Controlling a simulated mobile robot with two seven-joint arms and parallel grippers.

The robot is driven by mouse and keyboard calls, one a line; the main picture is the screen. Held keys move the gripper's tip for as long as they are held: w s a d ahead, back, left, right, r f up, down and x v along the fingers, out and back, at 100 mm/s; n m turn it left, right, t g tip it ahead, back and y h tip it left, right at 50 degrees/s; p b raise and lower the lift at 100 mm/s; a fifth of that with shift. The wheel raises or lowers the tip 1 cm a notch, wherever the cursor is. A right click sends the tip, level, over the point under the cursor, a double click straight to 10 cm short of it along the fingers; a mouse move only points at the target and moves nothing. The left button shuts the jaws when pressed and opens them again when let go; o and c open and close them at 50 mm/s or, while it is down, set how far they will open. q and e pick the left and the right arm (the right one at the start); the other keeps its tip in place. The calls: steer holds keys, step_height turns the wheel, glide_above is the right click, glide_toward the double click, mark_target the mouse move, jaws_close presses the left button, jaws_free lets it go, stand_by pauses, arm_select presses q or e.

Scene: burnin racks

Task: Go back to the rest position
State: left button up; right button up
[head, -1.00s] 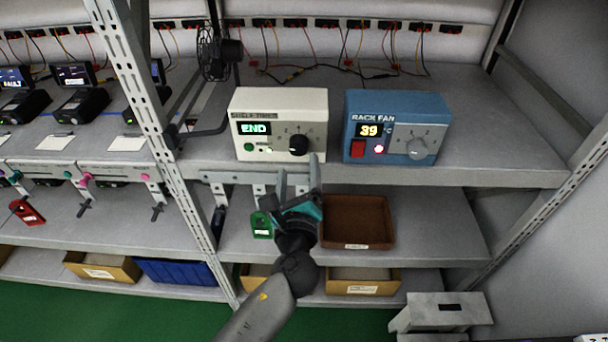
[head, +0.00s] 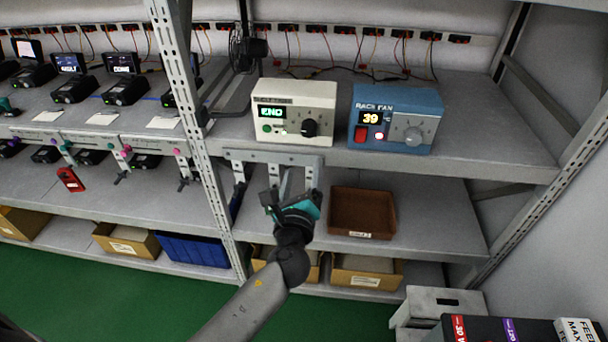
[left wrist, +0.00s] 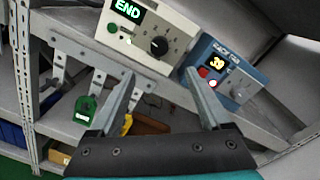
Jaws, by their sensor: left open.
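My left gripper (head: 292,184) is in the middle of the head view, in front of the shelf edge and below the white timer box. Its two fingers also show in the left wrist view (left wrist: 165,90), spread apart with nothing between them. The white box (head: 294,110) reads END and has a black knob and a green button. The blue RACK FAN box (head: 393,118) reads 39, with a red switch and a grey knob. Both stand on the upper shelf, apart from the gripper. My right gripper is not in view.
A brown tray (head: 362,212) sits on the lower shelf right of my gripper. A hook rail with a green tag (left wrist: 86,108) hangs under the upper shelf. A rack post (head: 190,130) stands left. A grey step stool (head: 437,306) is at lower right. Green floor (head: 90,300) is open at lower left.

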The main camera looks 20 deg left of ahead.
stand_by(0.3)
arm_select(q)
steer(key=s+f+n+g+h+b, duration=0.1)
steer(key=s+f+n+g+b, duration=0.3)
steer(key=f, duration=0.9)
steer(key=s+f+n+g+h+b, duration=0.15)
steer(key=s+f, duration=0.35)
steer(key=f, duration=0.8)
steer(key=s+f+n+g+h+b, duration=0.1)
steer(key=s+f+n+g+b, duration=0.3)
steer(key=f, duration=0.9)
steer(key=s+f+n+g+b, duration=0.3)
steer(key=s+f+n, duration=0.4)
steer(key=s+f, duration=0.5)
steer(key=s+f+n+g+h+b, duration=0.1)
steer(key=s+f+n+g+b, duration=0.2)
steer(key=s+f, duration=1)
steer(key=s+n+b, duration=0.3)
steer(key=s, duration=0.4)
steer(key=shift+d+f+n+g+b, duration=0.3)
steer(key=shift+d+n+g, duration=0.05)
steer(key=shift+h, duration=0.25)
